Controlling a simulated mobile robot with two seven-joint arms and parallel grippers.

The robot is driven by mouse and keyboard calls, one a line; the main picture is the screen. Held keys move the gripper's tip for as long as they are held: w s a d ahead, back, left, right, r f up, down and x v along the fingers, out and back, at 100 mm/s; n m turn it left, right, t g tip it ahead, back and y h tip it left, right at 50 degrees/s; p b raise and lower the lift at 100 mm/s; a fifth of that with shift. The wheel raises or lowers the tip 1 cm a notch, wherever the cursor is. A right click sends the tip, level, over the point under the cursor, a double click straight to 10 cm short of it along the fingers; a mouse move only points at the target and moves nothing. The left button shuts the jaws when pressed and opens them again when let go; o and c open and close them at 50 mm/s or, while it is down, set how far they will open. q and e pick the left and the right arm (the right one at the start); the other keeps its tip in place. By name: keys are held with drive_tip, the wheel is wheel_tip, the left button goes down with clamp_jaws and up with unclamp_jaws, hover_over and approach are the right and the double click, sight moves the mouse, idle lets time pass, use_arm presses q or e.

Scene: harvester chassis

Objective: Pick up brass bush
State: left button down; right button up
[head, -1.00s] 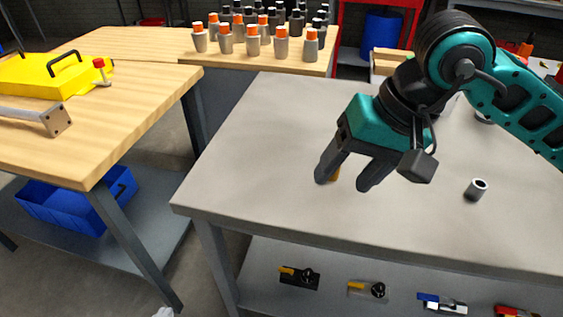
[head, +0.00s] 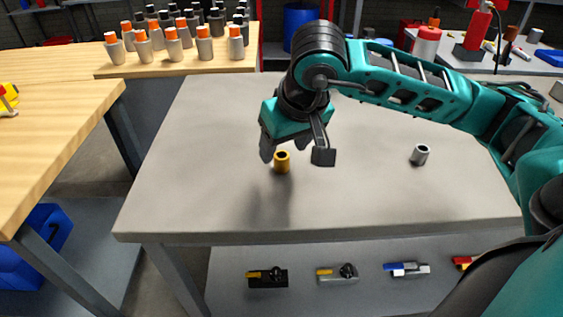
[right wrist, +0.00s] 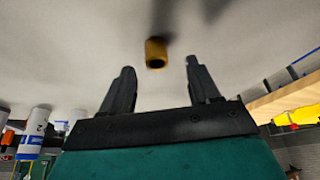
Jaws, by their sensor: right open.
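The brass bush (head: 282,163) is a short gold-coloured hollow cylinder standing upright on the grey table (head: 190,190). My right gripper (head: 281,155) is over the table close to the bush, its fingers pointing down. In the right wrist view the bush (right wrist: 156,54) lies beyond the open fingertips (right wrist: 158,68), roughly between their lines and apart from both. The jaws are empty. My left gripper is in neither current view.
A silver-grey bush (head: 420,155) stands on the table to the right. Several orange-capped tool holders (head: 172,45) stand on a wooden bench at the back left. A lower shelf (head: 310,262) holds small clamp-like parts. The table around the brass bush is clear.

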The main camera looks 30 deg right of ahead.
sight(282, 155)
drive_tip(key=x, duration=0.4)
drive_tip(key=shift+w+d+f+b, duration=0.1)
drive_tip(key=shift+d+f+b, duration=0.15)
drive_tip(key=shift+b, duration=0.05)
clamp_jaws()
drive_tip(key=shift+r, duration=0.15)
